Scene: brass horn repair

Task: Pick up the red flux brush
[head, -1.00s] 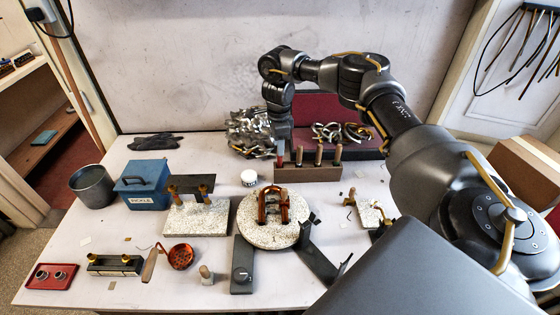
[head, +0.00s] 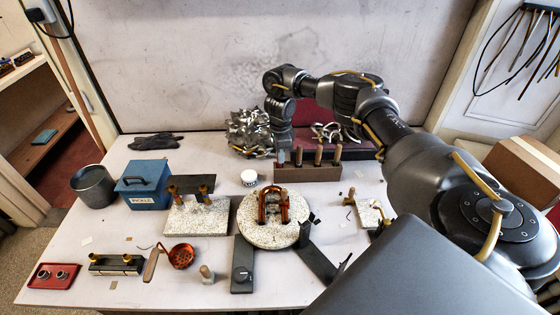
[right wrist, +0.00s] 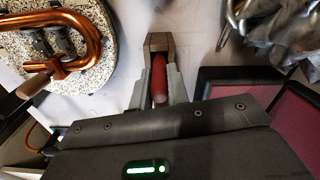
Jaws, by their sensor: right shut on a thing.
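The red flux brush (right wrist: 159,80) shows in the right wrist view as a rounded red handle. It stands at the left end of the wooden rack (head: 322,174), which also shows in the right wrist view (right wrist: 159,40). My right gripper (head: 283,150) comes down from above at that end of the rack. In the right wrist view its two fingers (right wrist: 160,88) are on either side of the red handle, shut on it. In the head view the gripper mostly hides the brush. My left gripper is not in view.
Several other wooden-handled tools (head: 318,154) stand in the rack, just right of my gripper. A shiny metal heap (head: 246,130) lies close on the left. A round stone disc (head: 272,236) with a copper bend (head: 262,208) is in front. A dark red case (head: 365,148) is behind.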

